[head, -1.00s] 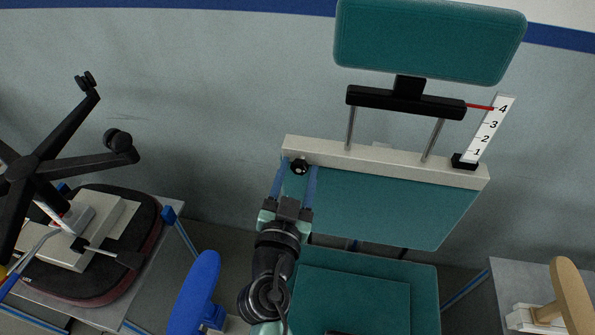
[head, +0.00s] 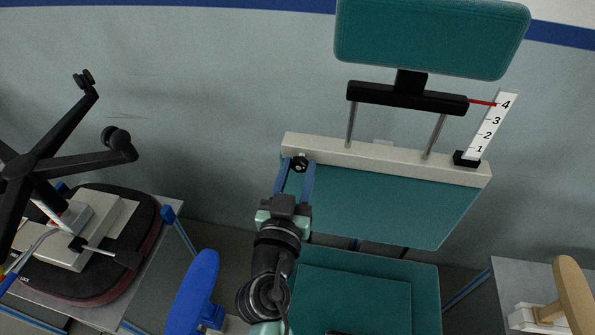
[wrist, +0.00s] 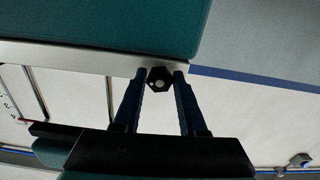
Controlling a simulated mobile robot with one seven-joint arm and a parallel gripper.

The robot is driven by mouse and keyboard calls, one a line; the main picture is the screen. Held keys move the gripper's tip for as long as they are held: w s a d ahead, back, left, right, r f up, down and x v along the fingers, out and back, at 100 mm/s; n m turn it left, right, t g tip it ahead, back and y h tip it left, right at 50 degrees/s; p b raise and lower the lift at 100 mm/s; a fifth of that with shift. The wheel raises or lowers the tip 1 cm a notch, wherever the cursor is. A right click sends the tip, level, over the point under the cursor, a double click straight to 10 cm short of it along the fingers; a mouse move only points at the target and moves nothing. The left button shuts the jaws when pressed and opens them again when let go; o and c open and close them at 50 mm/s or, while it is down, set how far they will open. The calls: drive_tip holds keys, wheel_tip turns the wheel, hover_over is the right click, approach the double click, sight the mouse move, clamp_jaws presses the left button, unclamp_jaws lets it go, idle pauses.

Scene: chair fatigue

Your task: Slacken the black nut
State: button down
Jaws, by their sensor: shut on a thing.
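The black nut (head: 300,164), with a pale centre, sits at the left end of the light beam (head: 385,161) across the top of the teal backrest. My gripper (head: 298,165) has its two blue fingers on either side of the nut and is shut on it. The wrist view also shows the nut (wrist: 158,79) between the fingertips, against the beam's edge. The fingertips partly hide the nut's sides.
Above the beam, a teal headrest (head: 430,38) stands on a black crossbar (head: 405,96) and two rods. Its red pointer (head: 482,102) is near 4 on the scale (head: 490,125). A blue armrest (head: 193,295) stands left of my arm. An upturned chair (head: 75,240) lies at the left.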

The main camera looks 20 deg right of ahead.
drive_tip(key=n, duration=0.6)
drive_tip(key=shift+n, duration=0.3)
drive_tip(key=n, duration=0.3)
drive_tip(key=shift+n, duration=0.3)
drive_tip(key=n+p, duration=0.1)
drive_tip(key=n, duration=0.2)
drive_tip(key=shift+r+n, duration=0.15)
drive_tip(key=shift+n, duration=0.15)
drive_tip(key=n+p, duration=0.3)
drive_tip(key=n, duration=0.4)
drive_tip(key=n+p, duration=0.1)
drive_tip(key=n, duration=0.2)
drive_tip(key=shift+r+n, duration=0.1)
drive_tip(key=shift+n, duration=0.2)
drive_tip(key=shift+n+p, duration=0.65)
drive_tip(key=shift+n, duration=0.85)
drive_tip(key=shift+c, duration=2.3)
unclamp_jaws()
